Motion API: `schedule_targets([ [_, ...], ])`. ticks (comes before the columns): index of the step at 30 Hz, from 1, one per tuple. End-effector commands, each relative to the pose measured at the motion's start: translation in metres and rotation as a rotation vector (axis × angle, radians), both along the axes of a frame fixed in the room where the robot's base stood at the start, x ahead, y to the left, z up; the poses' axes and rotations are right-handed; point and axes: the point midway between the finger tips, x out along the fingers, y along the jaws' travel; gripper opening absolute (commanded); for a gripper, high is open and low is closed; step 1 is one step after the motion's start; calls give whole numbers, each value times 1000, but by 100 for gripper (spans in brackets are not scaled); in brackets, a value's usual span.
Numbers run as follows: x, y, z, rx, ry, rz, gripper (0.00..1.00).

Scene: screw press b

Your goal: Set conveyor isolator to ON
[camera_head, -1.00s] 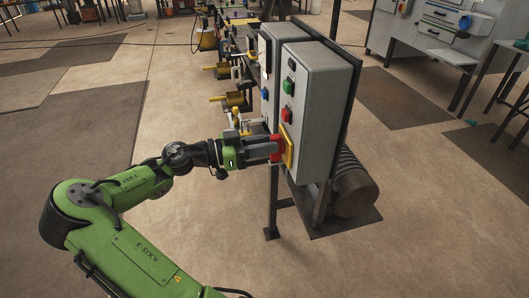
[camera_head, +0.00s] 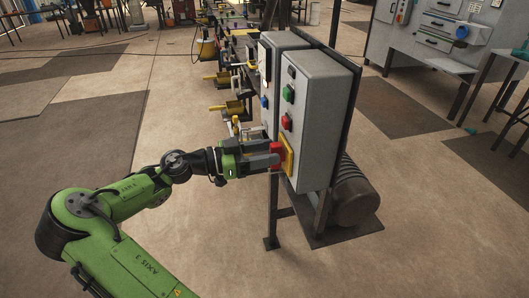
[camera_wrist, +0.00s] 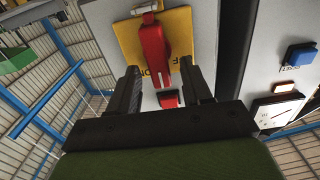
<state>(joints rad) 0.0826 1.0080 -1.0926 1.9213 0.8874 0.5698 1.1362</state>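The conveyor isolator is a red handle on a yellow plate (camera_head: 288,155), low on the grey control box (camera_head: 322,120). In the wrist view the red handle (camera_wrist: 152,50) lies over the yellow plate (camera_wrist: 125,35), near lengthwise in the picture and slightly tilted. Letters on the plate are partly hidden, so I cannot read the setting surely. My gripper (camera_head: 274,156) is at the handle in the head view. In the wrist view my gripper (camera_wrist: 160,75) is open, its dark fingers either side of the handle with gaps visible. A smaller red part (camera_wrist: 167,98) shows between the fingers.
A green button (camera_head: 288,93) and a red button (camera_head: 286,122) sit above the isolator. A blue button (camera_wrist: 301,54) shows in the wrist view. A cylindrical motor (camera_head: 355,195) lies behind the box.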

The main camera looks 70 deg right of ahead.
Motion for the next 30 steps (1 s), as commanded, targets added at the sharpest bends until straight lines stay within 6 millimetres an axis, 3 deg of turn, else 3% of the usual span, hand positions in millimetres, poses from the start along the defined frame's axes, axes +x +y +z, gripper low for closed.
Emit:
schedule_targets([
  [5, 3, 2, 0, 2, 1, 1, 49],
  [8, 17, 9, 1, 3, 2, 4, 49],
  [18, 99, 57, 3, -2, 3, 6, 49],
  [22, 122, 72, 3, -2, 2, 4, 49],
  [30, 136, 81, 0, 0, 0, 0, 49],
])
